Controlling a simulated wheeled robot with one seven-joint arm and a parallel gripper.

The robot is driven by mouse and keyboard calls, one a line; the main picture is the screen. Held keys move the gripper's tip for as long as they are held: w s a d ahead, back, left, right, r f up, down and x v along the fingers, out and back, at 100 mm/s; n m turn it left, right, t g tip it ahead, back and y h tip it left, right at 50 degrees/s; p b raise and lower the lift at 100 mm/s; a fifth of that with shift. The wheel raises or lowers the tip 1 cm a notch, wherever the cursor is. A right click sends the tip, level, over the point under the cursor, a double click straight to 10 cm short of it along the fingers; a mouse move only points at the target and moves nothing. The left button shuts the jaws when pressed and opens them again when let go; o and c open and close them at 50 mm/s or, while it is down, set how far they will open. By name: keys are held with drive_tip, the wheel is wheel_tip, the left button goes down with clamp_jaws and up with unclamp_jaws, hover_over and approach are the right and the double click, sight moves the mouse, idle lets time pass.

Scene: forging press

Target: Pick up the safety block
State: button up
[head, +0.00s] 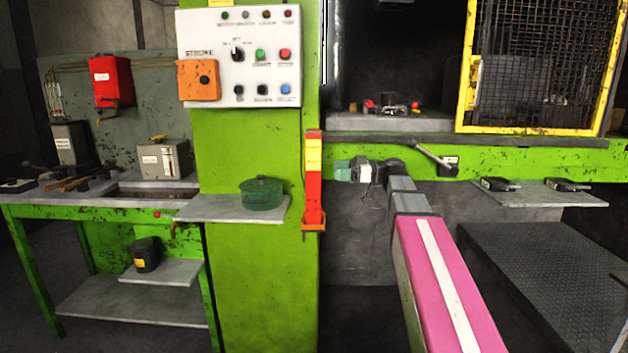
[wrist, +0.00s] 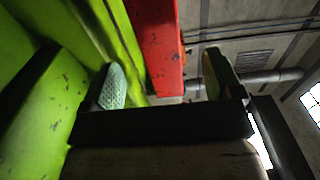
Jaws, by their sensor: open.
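The safety block appears to be the tall red block (head: 313,185) with a yellow label. It stands upright against the green press column, its foot in a small orange holder (head: 314,224). My gripper (head: 343,170) is just right of the block at about its mid-height, with a small gap showing in the head view. In the wrist view, the red block (wrist: 165,50) appears in the gap between the spread fingers of my gripper (wrist: 163,76). The fingers are open and hold nothing. The wrist view does not show clearly how far the block is from the fingertips.
A grey shelf (head: 215,208) with a green lidded pot (head: 262,193) juts out left of the block. A control panel (head: 240,58) is above. A lever (head: 433,157) and a shelf with two black pedals (head: 530,192) are to the right. A yellow-framed guard (head: 535,65) stands upper right.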

sight(313, 170)
drive_tip(key=a, duration=0.9)
drive_tip(key=shift+w, duration=0.3)
drive_tip(key=c, duration=1.4)
clamp_jaws()
